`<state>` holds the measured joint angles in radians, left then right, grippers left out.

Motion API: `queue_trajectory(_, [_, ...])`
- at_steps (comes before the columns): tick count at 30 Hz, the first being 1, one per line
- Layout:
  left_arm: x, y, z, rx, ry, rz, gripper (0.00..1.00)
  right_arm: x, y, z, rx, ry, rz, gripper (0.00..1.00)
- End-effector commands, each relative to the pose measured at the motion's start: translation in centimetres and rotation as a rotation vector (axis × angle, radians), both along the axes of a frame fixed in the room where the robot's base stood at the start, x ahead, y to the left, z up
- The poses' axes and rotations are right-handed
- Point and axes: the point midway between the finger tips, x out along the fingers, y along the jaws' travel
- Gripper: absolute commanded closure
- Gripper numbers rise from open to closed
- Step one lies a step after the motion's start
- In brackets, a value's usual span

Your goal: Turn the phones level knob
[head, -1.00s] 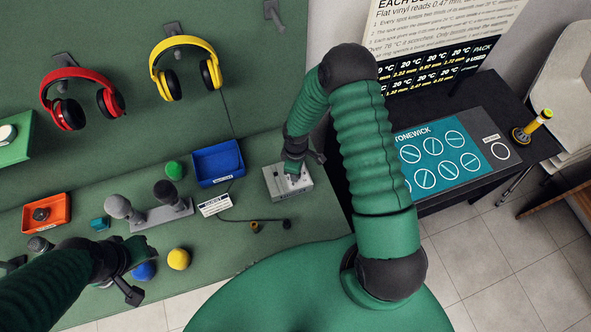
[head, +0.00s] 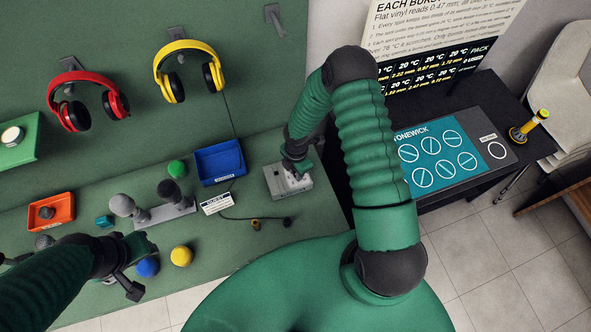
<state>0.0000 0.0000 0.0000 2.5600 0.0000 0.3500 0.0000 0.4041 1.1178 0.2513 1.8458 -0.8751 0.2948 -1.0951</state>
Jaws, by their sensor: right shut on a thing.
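A small light grey box (head: 277,184) with controls on its top stands on the green bench, right of the blue tray. My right gripper (head: 297,175) points down onto the top of this box and is shut on a small knob there. The gripper and wrist hide the knob, and the markings are too small to read. My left gripper (head: 137,268) is at the lower left over the bench, near the blue ball, with its fingers apart and empty.
A blue tray (head: 232,179), an orange tray (head: 65,204), grey and dark microphones on a stand (head: 163,214) and several balls lie on the bench. Red headphones (head: 75,117) and yellow headphones (head: 172,91) hang on the wall. A black table (head: 478,118) stands at right.

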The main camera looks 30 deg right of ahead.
Motion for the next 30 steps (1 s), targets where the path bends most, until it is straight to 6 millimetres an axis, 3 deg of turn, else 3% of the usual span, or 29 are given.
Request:
queue_trajectory(12, [0.0,0.0,0.73,0.0,0.0,0.0,0.64,0.43,-0.42,0.31,-0.007,-0.009,0.189,1.0])
queue_trajectory(28, [0.0,0.0,0.76,0.0,0.0,0.0,0.64,0.55,-0.38,0.28,-0.006,-0.011,0.217,1.0])
queue_trajectory(29, [0.0,0.0,0.76,0.0,0.0,0.0,0.64,0.55,-0.38,0.28,-0.006,-0.012,0.217,0.75])
queue_trajectory(30, [0.0,0.0,0.75,0.0,0.0,0.0,0.64,0.55,-0.37,0.27,-0.006,-0.011,0.217,0.7])
